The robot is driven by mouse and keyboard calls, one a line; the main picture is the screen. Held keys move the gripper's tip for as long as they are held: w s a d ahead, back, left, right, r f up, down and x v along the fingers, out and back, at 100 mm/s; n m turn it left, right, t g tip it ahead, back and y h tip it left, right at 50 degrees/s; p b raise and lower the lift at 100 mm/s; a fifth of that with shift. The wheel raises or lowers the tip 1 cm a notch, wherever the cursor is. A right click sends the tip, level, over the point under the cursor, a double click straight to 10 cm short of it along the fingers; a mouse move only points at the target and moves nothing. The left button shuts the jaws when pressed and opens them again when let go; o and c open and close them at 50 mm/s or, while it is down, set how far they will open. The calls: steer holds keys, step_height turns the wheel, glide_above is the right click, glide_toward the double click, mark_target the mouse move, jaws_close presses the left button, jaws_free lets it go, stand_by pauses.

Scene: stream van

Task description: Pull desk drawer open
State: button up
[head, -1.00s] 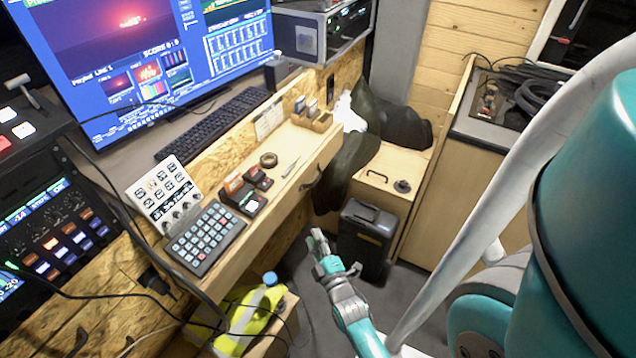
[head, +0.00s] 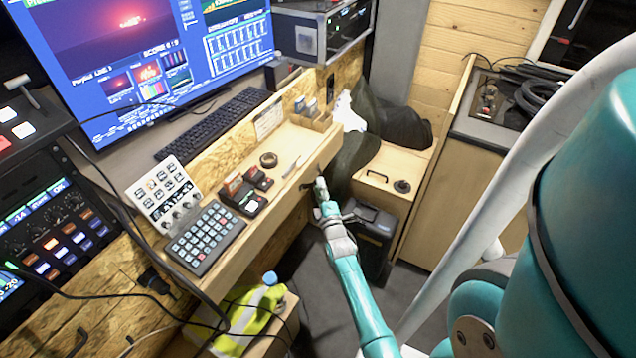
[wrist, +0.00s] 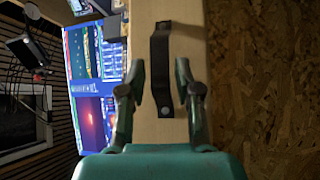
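The desk drawer's pale wooden front (head: 268,232) runs along the desk's front edge in the head view and looks flush. Its dark handle (wrist: 160,65) shows in the wrist view as a strap-like bar fixed to the wooden face. In the head view the handle is mostly hidden by my gripper (head: 320,188), which is at the drawer front. In the wrist view my gripper (wrist: 160,88) is open, with one finger on each side of the handle. Gaps show between both fingers and the handle, so it is not clasped.
The desk top holds a keypad (head: 205,238), small dark devices (head: 245,190), a tape roll (head: 268,160) and a keyboard (head: 212,128). A black case (head: 374,235) stands on the floor beyond my arm. A yellow vest (head: 250,315) lies below the desk.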

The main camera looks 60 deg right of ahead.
steer(key=shift+x, duration=1.2)
steer(key=shift+c, duration=0.2)
jaws_close()
